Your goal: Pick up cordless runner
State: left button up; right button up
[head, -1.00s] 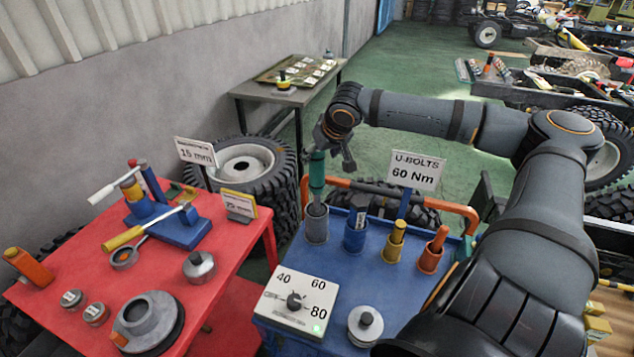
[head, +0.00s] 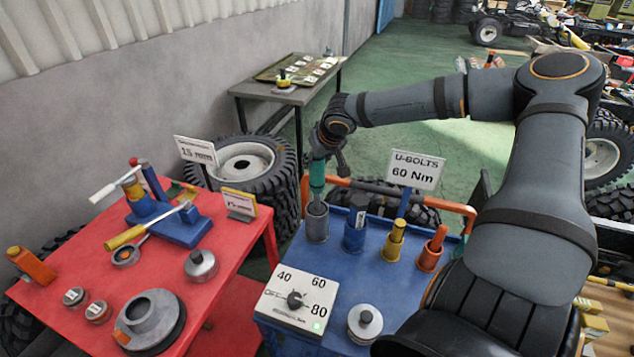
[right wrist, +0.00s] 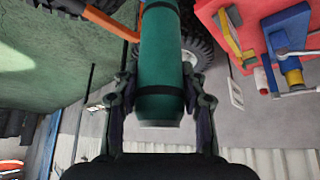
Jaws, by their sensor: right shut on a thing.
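The cordless runner appears to be the green cylindrical tool (head: 317,180) standing upright in the grey holder (head: 317,223) at the back left of the blue cart. My right gripper (head: 326,160) is at the top of this tool, coming from above. In the right wrist view the green tool (right wrist: 160,70) fills the middle, with the fingers of my right gripper (right wrist: 160,108) closed on both its sides. The tool's lower end is hidden inside the holder in the head view. My left gripper is not in view.
The blue cart (head: 375,277) also carries blue, yellow and orange holders with tools, a dial box (head: 297,299) and a U-BOLTS 60 Nm sign (head: 416,170). An orange rail (head: 400,192) runs along its back. A red table (head: 235,262) stands at left.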

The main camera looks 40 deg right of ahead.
grip_shut()
jog(key=shift+w+r, duration=0.1)
jog(key=shift+r, duration=0.05)
